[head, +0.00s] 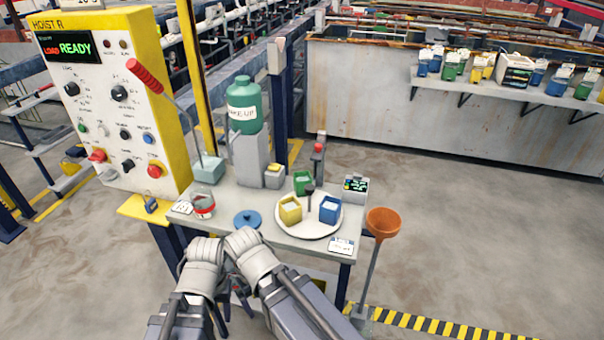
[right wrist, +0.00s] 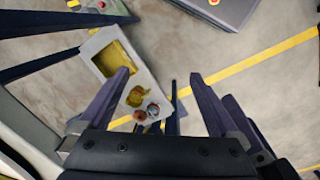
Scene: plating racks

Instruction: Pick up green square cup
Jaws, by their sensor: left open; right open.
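The green square cup (head: 302,183) stands at the back of a round white plate (head: 308,229) on the small table, in the head view. A yellow square cup (head: 290,210) stands in front of it to the left, and a blue square cup (head: 329,210) in front to the right. My left gripper (head: 224,312) is low at the table's front edge, partly hidden by the arms, open and away from the cups. My right gripper (right wrist: 159,75) is open in the right wrist view, with nothing between its fingers. The green cup is not seen in that view.
A dark-handled tool (head: 309,190) stands among the cups. A green bottle (head: 243,106), blue lid (head: 248,219), small can (head: 203,206) and display device (head: 354,188) share the table. An orange funnel (head: 383,222) stands to the right. A wall shelf (head: 500,90) holds several more cups.

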